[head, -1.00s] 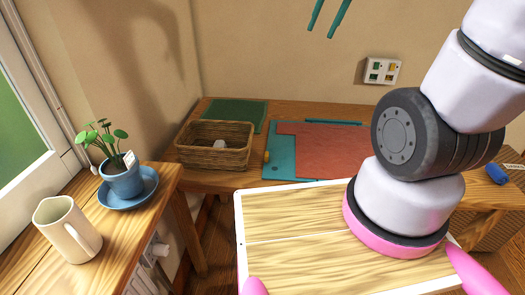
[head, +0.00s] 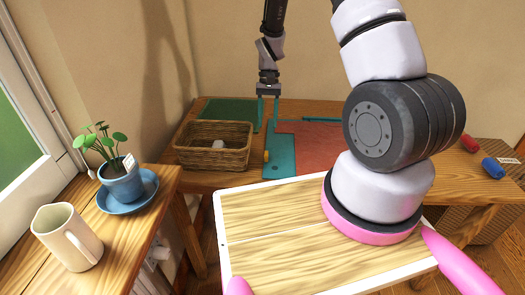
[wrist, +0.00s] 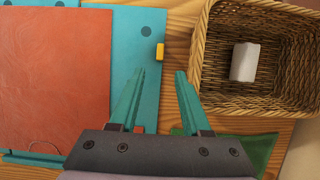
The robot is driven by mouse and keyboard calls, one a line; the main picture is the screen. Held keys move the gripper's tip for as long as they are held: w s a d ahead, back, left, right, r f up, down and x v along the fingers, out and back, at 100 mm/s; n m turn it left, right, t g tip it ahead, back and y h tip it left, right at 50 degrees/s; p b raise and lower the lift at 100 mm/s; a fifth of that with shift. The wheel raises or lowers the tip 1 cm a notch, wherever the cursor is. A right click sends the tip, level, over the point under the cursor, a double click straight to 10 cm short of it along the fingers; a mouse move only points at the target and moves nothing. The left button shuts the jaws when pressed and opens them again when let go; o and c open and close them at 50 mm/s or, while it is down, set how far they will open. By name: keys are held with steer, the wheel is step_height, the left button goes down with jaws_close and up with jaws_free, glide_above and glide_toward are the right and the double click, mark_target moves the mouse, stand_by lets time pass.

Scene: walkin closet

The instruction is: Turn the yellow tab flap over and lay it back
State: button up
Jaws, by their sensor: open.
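The small yellow tab (head: 266,156) sticks out from the left edge of a flat teal piece (head: 281,160) on the far table. The tab also shows in the wrist view (wrist: 160,52), at the edge of the teal piece (wrist: 148,95). A reddish sheet (head: 313,148) lies flat over much of the teal piece. My gripper (head: 268,122) has its teal fingers apart and empty, pointing down above the table. In the wrist view the tab appears just beyond the gap between the fingertips (wrist: 160,72). I cannot tell how high they are above it.
A wicker basket (head: 184,157) holding a white block (head: 218,144) stands close left of the tab. A green mat (head: 225,105) lies behind it. Blue (head: 492,168) and red (head: 471,144) objects lie at the table's right. A potted plant (head: 122,182) and mug (head: 66,235) stand nearer left.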

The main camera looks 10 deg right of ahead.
mark_target(267, 153)
steer(key=x, duration=1.1)
jaws_close()
stand_by(1.2)
